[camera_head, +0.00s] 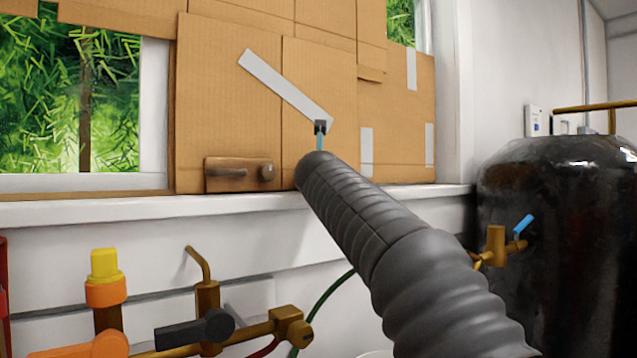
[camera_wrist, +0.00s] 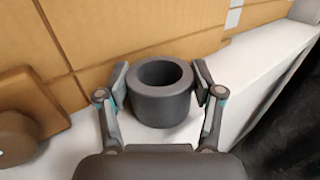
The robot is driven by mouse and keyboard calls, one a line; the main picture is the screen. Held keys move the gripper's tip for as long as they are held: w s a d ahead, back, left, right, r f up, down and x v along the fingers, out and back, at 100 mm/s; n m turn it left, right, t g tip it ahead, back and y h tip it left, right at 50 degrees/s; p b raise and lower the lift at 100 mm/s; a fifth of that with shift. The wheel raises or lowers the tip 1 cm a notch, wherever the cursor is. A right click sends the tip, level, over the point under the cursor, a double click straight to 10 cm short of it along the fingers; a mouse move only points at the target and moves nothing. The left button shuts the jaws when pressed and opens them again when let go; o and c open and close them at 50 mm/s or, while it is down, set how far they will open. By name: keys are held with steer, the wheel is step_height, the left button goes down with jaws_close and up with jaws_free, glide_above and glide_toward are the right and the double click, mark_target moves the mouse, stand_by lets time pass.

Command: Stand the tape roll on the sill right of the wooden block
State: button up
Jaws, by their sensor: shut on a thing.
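The dark grey tape roll (camera_wrist: 160,107) is between the two fingers of my gripper (camera_wrist: 161,78) in the wrist view, with its round opening facing up toward the camera. My gripper is shut on it. The roll is over the white sill (camera_wrist: 248,70); I cannot tell whether it touches it. The wooden block (camera_wrist: 35,100) with its round knob is at the left of the wrist view, apart from the roll. In the head view the block (camera_head: 222,176) stands on the sill (camera_head: 130,207), left of my arm's end. My arm hides the roll there.
Cardboard panels (camera_head: 230,100) with pale tape strips cover the window behind the sill. A black tank (camera_head: 560,230) stands at the right. Brass pipes and valves (camera_head: 208,300) are below the sill. The sill right of the roll looks clear.

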steer(key=o, duration=1.2)
steer(key=shift+o, duration=0.2)
steer(key=shift+r, duration=0.2)
steer(key=shift+s+f, duration=0.15)
steer(key=shift+s, duration=0.2)
steer(key=s+b, duration=0.2)
steer(key=s, duration=0.9)
steer(key=shift+s, duration=0.2)
